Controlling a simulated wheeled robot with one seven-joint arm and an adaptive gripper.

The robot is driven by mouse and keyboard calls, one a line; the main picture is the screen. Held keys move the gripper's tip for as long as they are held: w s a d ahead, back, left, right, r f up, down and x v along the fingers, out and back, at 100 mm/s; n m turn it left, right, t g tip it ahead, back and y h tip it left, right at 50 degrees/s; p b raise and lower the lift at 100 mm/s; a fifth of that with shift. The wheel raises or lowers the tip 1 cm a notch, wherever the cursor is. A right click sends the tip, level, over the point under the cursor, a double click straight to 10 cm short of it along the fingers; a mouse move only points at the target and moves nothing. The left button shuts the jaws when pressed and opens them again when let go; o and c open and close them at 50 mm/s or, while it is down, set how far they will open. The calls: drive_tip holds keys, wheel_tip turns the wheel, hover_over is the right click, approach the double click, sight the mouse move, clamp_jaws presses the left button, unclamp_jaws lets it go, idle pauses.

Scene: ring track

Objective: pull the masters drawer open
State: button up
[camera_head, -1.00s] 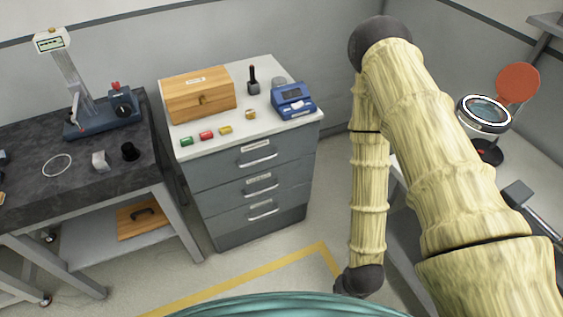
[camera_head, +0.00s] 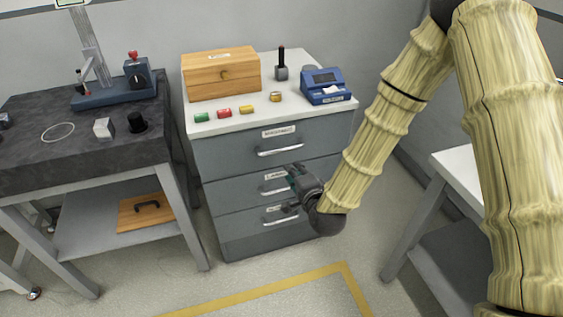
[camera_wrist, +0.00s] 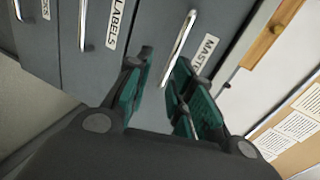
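The masters drawer (camera_head: 235,153) is the top drawer of the grey cabinet, shut flush, with its label above a silver bar handle (camera_head: 280,152). In the wrist view the masters handle (camera_wrist: 178,48) runs upright just beyond my fingertips, beside its partly hidden label (camera_wrist: 203,55). My gripper (camera_head: 294,188) hangs in front of the cabinet, below the masters handle in the head view, and partly covers the lower drawers. In the wrist view my gripper (camera_wrist: 163,75) is open, its green-padded fingers parted with nothing between them. I cannot tell how far off the handle is.
The labels drawer (camera_head: 225,192) is below, with its own handle (camera_wrist: 84,25). A wooden box (camera_head: 205,78), small coloured blocks and a blue device (camera_head: 325,87) stand on the cabinet top. A dark bench (camera_head: 60,160) stands left, a white table (camera_head: 460,170) right. Floor in front is clear.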

sight(282, 151)
drive_tip(key=shift+m+t, duration=0.4)
drive_tip(key=x, duration=0.4)
drive_tip(key=r+x, duration=0.1)
drive_tip(key=x, duration=0.3)
drive_tip(key=r+x, duration=0.1)
drive_tip(key=x, duration=0.3)
drive_tip(key=shift+w+a, duration=0.1)
drive_tip(key=shift+a, duration=0.2)
clamp_jaws()
